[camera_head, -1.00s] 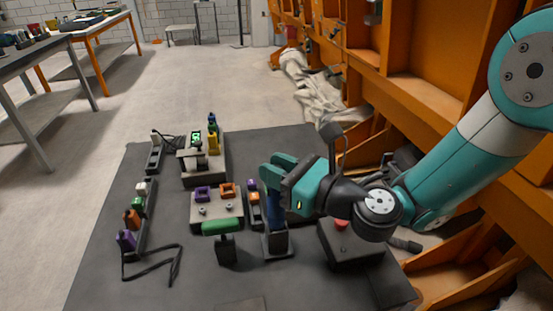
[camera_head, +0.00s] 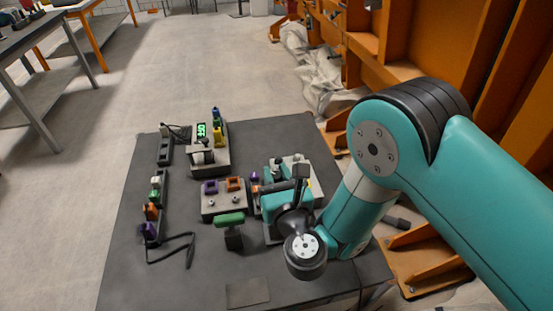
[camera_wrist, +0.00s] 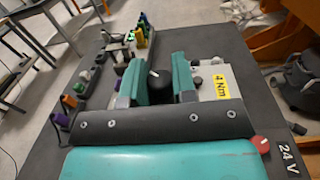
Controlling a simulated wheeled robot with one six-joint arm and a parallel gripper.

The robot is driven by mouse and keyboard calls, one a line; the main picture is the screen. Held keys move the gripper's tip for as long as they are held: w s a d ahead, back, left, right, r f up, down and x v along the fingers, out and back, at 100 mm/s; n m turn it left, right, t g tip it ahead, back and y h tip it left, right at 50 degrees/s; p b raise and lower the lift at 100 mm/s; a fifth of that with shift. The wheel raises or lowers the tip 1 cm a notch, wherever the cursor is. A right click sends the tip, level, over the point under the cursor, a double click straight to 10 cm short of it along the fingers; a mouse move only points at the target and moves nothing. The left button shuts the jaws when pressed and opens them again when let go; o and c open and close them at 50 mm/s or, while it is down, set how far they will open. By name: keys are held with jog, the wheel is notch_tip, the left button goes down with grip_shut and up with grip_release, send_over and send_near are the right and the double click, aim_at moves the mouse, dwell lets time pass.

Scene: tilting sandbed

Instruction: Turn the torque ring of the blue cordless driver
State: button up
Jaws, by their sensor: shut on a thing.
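My gripper (camera_head: 286,178) is over the right part of the mat, its teal fingers pointing away from the camera. In the wrist view, the fingers (camera_wrist: 156,72) stand on either side of a dark, knob-like part (camera_wrist: 158,84) with a pale mark. I cannot tell whether this part is the driver's torque ring. The blue driver body cannot be made out now; my gripper and wrist cover the place where a blue upright body stood. A light grey box with a yellow "4 Nm" label (camera_wrist: 221,88) lies just beyond the fingers.
A green-handled tool (camera_head: 230,220) stands left of my gripper. A grey block with purple and orange squares (camera_head: 222,208) is behind it. A red button (camera_wrist: 261,144) is near my wrist.

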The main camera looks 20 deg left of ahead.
jog(key=h+p, duration=0.1)
jog(key=p, duration=0.2)
jog(key=shift+r+m+t, duration=0.3)
jog(key=shift+s+d+f+p, duration=0.1)
jog(key=shift+f+p, duration=0.15)
jog(key=shift+p, duration=0.05)
jog(key=o, duration=0.9)
jog(key=shift+s+d, duration=0.1)
jog(key=shift+s, duration=0.05)
